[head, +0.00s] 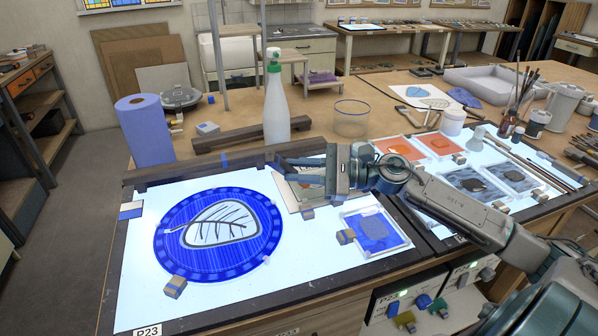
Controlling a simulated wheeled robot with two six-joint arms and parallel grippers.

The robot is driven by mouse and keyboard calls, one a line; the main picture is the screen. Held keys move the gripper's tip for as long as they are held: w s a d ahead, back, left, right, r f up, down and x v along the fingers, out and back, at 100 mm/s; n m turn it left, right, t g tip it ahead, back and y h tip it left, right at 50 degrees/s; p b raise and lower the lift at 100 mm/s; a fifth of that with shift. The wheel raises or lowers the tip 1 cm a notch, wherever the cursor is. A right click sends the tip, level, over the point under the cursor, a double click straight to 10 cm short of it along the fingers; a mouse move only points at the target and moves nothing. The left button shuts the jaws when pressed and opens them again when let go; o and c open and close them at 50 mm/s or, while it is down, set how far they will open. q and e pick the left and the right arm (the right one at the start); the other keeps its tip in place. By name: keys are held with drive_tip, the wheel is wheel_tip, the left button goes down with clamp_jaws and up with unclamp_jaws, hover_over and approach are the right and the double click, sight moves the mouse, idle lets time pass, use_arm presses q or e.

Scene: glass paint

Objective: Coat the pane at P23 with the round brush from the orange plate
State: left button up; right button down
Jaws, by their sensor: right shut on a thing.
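The round pane (165,244) lies flat on the lit table by the P23 label (148,331). It is streaked blue, with a darker blue rim and a pale leaf shape with dark veins in the middle. My right gripper (288,168) reaches in from the right and points left, above the far right part of this lit table. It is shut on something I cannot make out. The orange plates (388,146) (450,151) lie on the right lit table, partly behind my right arm. No round brush can be picked out for certain. My left gripper is not in view.
A blue-paint plate (396,235) lies right of the pane. A spray bottle (276,110) and blue paper roll (145,133) stand behind. A jar of brushes (517,104) stands at right.

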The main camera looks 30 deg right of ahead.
idle(0.4)
drive_tip(key=shift+f+b, duration=0.2)
drive_tip(key=shift+b, duration=0.2)
idle(0.4)
drive_tip(key=shift+s+d+f+b, duration=0.1)
drive_tip(key=shift+d+f+b, duration=0.1)
drive_tip(key=shift+d+b, duration=0.3)
drive_tip(key=shift+d, duration=0.4)
drive_tip(key=shift+s+d+r+p, duration=0.1)
drive_tip(key=shift+d+r+p, duration=0.2)
drive_tip(key=shift+p, duration=0.4)
drive_tip(key=d+p, duration=0.2)
drive_tip(key=p, duration=0.1)
drive_tip(key=d+p, duration=0.1)
drive_tip(key=p, duration=0.2)
drive_tip(key=shift+s+d+f, duration=0.15)
drive_tip(key=shift+s+d, duration=0.2)
drive_tip(key=shift+s, duration=0.05)
